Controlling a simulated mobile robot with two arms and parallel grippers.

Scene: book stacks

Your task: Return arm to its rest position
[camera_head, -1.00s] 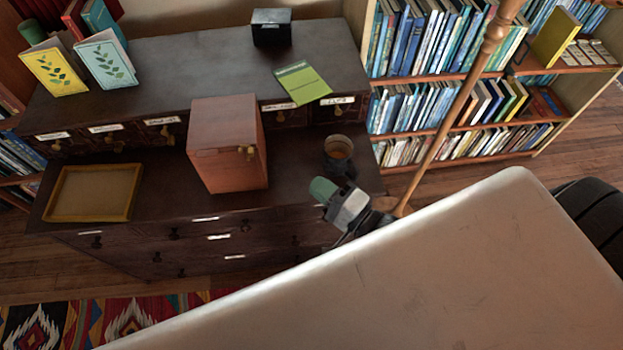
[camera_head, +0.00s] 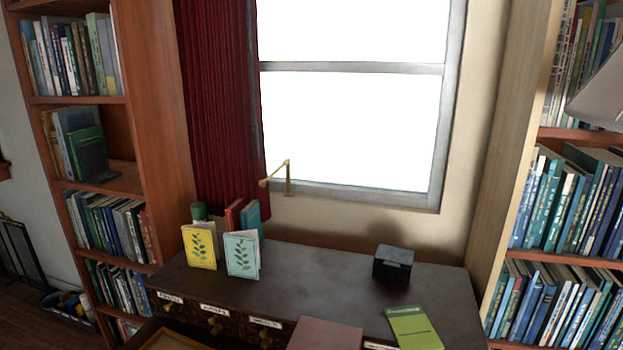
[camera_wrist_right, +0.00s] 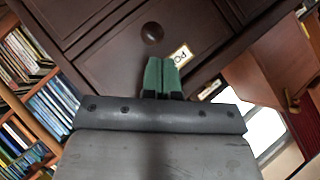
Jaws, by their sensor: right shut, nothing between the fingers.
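My right gripper (camera_wrist_right: 162,78) shows in the right wrist view. Its two green fingertips are together with nothing between them. A dark drawer front (camera_wrist_right: 118,50) with a round knob (camera_wrist_right: 152,33) and a white label lies beyond the fingertips; I cannot tell how far off it is. Neither gripper is in the head view now. My left gripper is in no view.
The head view shows a dark cabinet top (camera_head: 310,280) with a yellow book (camera_head: 199,246), a pale book (camera_head: 242,254), a black box (camera_head: 393,263) and a green booklet (camera_head: 413,328). Bookshelves (camera_head: 155,130) flank a bright window (camera_head: 350,120). The middle of the cabinet top is clear.

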